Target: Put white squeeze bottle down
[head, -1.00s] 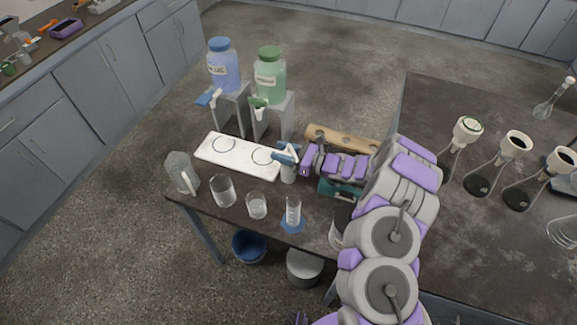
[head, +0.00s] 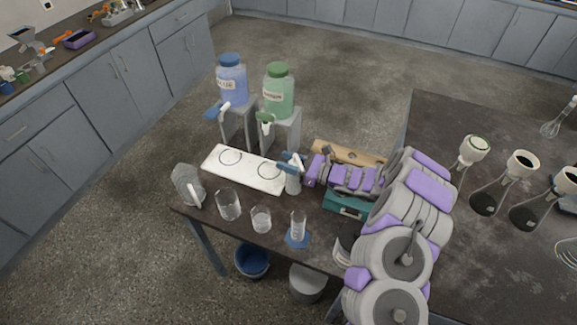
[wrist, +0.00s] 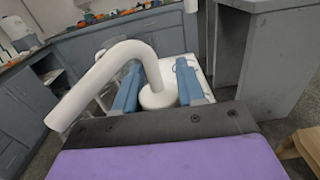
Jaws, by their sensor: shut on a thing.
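The white squeeze bottle (wrist: 157,94) sits between the blue fingers of my gripper (wrist: 156,84) in the wrist view. Its white cap and long bent spout (wrist: 105,77) show there, with the spout reaching to the left. In the head view my gripper (head: 291,163) is shut around the bottle's top, and the bottle's pale body (head: 293,184) hangs upright below the fingers. The bottle is just right of the white plate with two ring marks (head: 222,172). I cannot tell whether its base touches the table.
A pitcher (head: 187,186), two beakers (head: 229,205) (head: 261,219) and a graduated cylinder (head: 298,227) stand along the front edge. Blue (head: 232,82) and green (head: 278,95) dispensers stand behind the plate. A teal box (head: 347,203) is close on the right.

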